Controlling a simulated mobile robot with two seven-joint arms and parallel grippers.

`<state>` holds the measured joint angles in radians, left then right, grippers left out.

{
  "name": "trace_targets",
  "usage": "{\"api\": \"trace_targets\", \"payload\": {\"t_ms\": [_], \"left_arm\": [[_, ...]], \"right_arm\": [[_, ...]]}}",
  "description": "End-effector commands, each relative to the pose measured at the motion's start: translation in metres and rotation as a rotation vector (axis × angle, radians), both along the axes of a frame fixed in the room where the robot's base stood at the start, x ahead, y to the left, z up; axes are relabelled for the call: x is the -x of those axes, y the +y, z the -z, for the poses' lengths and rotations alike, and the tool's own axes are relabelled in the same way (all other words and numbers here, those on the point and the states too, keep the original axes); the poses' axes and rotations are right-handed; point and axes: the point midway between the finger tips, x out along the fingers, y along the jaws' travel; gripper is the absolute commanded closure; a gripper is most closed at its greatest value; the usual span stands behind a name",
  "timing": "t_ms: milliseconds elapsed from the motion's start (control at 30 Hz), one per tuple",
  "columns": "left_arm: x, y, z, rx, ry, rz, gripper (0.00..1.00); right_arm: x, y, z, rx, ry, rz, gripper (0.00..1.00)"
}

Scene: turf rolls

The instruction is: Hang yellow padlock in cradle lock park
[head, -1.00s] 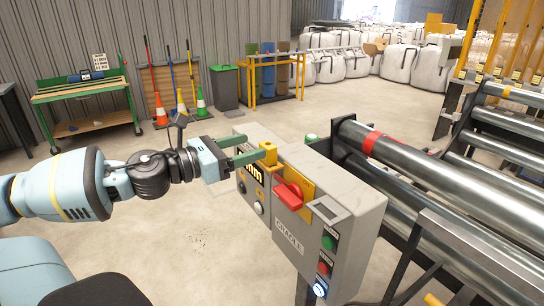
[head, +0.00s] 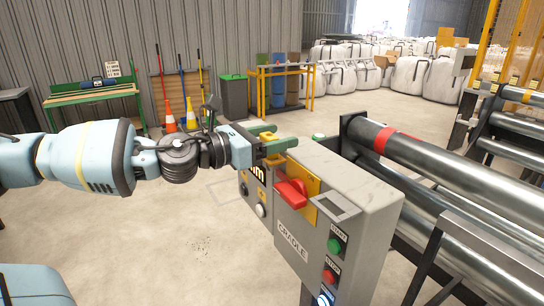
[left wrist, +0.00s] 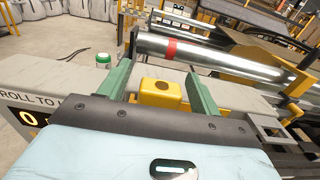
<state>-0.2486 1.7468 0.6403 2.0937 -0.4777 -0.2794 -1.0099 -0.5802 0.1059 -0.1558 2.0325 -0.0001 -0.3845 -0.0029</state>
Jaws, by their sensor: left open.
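A yellow block (head: 276,160), which looks like the padlock body, sits at the top edge of the grey control box labelled CRADLE (head: 345,185). It also shows in the left wrist view (left wrist: 160,92), with a dark round spot on top; no shackle can be made out. My left gripper (head: 284,140) is open, its green fingers reaching over the box top. In the left wrist view its fingers (left wrist: 158,70) stand either side of the block with gaps, apparently not gripping it. I cannot tell which part is the lock park. My right gripper is out of view.
The box front has a red handle (head: 291,192) on a yellow plate (head: 312,178), and green and red buttons (head: 331,275). Steel rollers (head: 440,165) run close behind and right of the box. Open floor lies left.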

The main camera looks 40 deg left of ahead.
Motion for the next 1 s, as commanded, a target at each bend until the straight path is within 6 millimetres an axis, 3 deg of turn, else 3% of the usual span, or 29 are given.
{"api": "trace_targets", "payload": {"t_ms": [367, 733, 1000], "left_arm": [[-0.0064, -0.0029, -0.0015, 0.002, -0.001, 0.0, 0.38], [-0.0062, -0.0029, -0.0012, 0.002, -0.001, 0.0, 0.86], [-0.0061, -0.003, -0.0043, 0.001, -0.003, 0.0, 0.87]], "right_arm": [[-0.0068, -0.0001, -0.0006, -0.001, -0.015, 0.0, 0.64], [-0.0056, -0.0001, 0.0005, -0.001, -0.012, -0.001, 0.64], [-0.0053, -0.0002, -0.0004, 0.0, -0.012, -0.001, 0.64]]}}
